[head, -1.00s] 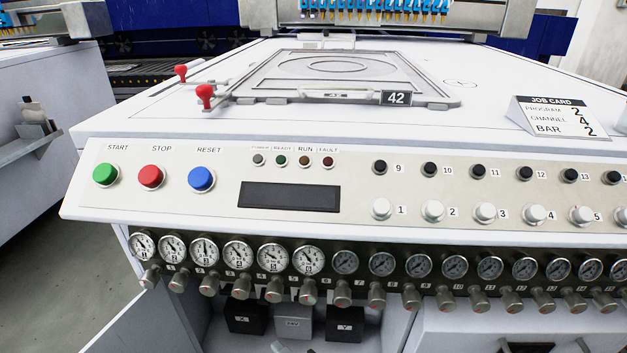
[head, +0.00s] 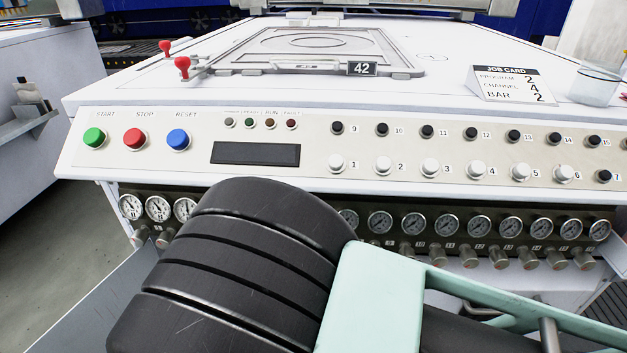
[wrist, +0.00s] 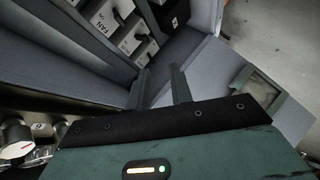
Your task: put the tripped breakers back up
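Breakers show in the wrist view at the upper left, as a row of light grey blocks with dark levers inside the open cabinet. One breaker (wrist: 104,17) is labelled FAN and shows ON; others beside it are partly cut off or in shadow. I cannot tell from here which are tripped. My gripper (wrist: 160,70) points into the cabinet, below and to the right of the breakers in the picture. Its two dark fingers stand apart with nothing between them. In the head view my arm hides the cabinet inside and the gripper.
A black box (wrist: 171,15) sits beside the breakers. The grey cabinet door (wrist: 207,72) stands open at the right of the wrist view. Gauges (head: 413,223) and valve knobs line the front edge above the cabinet. A regulator knob (wrist: 17,131) is close at the lower left.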

